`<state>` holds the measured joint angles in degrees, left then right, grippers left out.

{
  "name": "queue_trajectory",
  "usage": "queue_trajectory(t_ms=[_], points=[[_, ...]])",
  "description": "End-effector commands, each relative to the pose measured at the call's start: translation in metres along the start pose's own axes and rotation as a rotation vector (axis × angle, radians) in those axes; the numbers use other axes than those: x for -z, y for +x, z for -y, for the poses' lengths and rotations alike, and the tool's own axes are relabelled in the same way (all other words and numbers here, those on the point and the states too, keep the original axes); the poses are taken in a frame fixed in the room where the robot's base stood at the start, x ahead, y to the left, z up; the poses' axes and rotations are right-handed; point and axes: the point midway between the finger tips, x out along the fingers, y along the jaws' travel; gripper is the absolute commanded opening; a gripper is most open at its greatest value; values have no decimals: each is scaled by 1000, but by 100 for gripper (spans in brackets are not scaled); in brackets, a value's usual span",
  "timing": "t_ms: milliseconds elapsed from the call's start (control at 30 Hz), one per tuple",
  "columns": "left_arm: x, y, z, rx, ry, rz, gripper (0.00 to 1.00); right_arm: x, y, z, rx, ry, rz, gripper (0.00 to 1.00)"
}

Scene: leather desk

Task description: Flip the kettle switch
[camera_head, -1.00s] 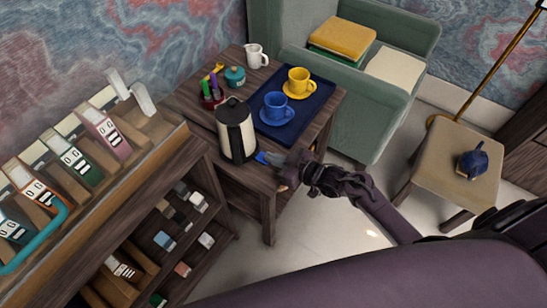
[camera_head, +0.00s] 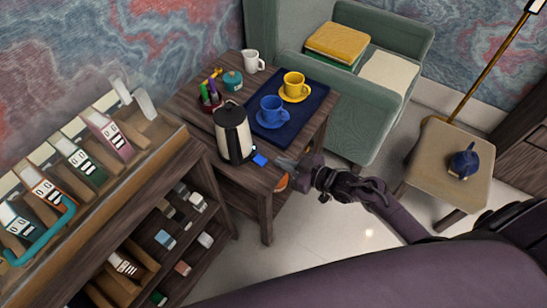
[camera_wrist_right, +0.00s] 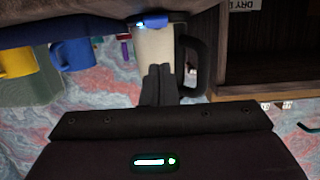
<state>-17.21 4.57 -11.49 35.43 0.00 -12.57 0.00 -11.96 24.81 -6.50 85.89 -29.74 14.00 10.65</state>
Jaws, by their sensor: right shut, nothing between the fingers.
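The kettle (camera_head: 234,132), cream with a black lid and black handle, stands upright on the small wooden side table. A small bright blue switch (camera_head: 260,159) sticks out low on its near right side. The kettle (camera_wrist_right: 153,48) appears upside down in the right wrist view, with the blue switch (camera_wrist_right: 152,22) lit at the top. My right gripper (camera_head: 281,162) is shut and empty, just right of the switch with a small gap. In the wrist view its fingers (camera_wrist_right: 158,72) point toward the kettle body. Whether the switch is up or down cannot be told. My left gripper is not in view.
A dark blue tray (camera_head: 303,117) holds a blue cup (camera_head: 271,109) and a yellow cup (camera_head: 294,84) behind the switch. A pen holder (camera_head: 210,97), teal pot (camera_head: 232,79) and white jug (camera_head: 253,60) stand behind the kettle. A wooden shelf (camera_head: 180,145) borders the left.

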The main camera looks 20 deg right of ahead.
Motion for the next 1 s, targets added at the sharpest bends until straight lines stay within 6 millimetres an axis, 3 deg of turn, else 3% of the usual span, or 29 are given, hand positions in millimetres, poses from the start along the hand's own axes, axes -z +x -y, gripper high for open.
queue_trajectory(t_ms=[100, 333, 1000], points=[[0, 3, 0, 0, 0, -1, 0, -7, -26, 0, 0, -2, 1, 0], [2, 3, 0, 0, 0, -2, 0, -13, -54, -1, 0, -3, -3, 0], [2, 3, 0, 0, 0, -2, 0, -14, -59, -1, -1, -2, -4, 0]])
